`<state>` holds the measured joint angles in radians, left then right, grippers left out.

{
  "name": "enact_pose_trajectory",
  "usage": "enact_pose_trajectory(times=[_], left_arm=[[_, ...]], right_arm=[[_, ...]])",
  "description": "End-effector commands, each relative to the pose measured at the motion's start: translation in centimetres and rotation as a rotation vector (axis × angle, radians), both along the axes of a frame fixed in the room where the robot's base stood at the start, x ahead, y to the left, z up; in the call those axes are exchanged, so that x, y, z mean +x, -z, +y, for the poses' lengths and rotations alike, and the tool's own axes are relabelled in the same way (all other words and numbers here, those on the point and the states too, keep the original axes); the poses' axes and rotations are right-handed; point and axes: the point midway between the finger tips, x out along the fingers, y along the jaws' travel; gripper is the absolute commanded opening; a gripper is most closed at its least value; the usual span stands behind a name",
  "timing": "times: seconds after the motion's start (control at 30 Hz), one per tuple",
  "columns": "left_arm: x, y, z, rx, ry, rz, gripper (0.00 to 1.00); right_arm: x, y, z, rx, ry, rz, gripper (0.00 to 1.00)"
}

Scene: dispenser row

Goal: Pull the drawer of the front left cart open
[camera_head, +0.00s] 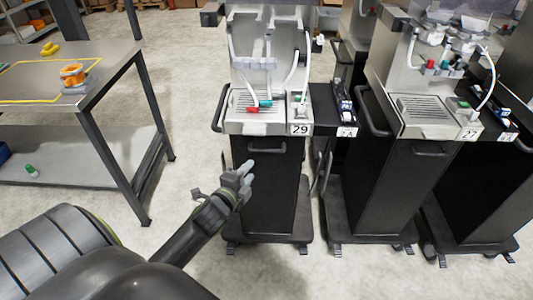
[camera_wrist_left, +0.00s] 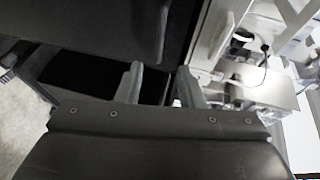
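The front left cart (camera_head: 262,200) is a dark cabinet with a metal dispenser on top and a label reading 29. Its drawer front carries a dark bar handle (camera_head: 266,149) just below the top; the drawer looks shut. My left gripper (camera_head: 249,171) is in front of the cart, a little below and left of the handle, apart from it in the picture. In the left wrist view its two grey fingers (camera_wrist_left: 159,76) stand apart with nothing seen between them. A dark curved bar (camera_wrist_left: 163,32), likely the handle, shows beyond the fingertips. My right gripper is not in view.
Another cart (camera_head: 405,190) labelled 27 stands to the right, with further carts beside and behind it. A metal table (camera_head: 110,62) with an orange tape roll (camera_head: 73,74) stands at the left. The floor (camera_head: 190,140) between table and cart is clear.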

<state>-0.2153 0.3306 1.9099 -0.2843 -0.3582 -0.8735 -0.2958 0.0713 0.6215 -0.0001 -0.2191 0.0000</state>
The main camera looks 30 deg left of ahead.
Motion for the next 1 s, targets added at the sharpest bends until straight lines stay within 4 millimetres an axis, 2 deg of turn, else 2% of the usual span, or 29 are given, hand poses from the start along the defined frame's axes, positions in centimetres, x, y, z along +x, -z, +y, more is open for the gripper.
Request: enact_pose_trajectory(times=[0.2,0.5,0.7,1.0], left_arm=[[4.4,0.7,0.7,0.0,0.0,-0.001,0.34],[9.3,1.7,1.4,-0.001,0.0,0.0,0.34],[11.1,2.1,1.7,-0.001,0.0,0.0,0.34],[11.6,2.2,1.8,-0.001,0.0,0.0,0.34]], right_arm=[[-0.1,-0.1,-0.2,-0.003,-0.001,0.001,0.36],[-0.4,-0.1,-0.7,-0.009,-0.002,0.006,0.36],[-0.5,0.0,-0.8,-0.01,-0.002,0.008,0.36],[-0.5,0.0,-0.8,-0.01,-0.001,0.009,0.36]])
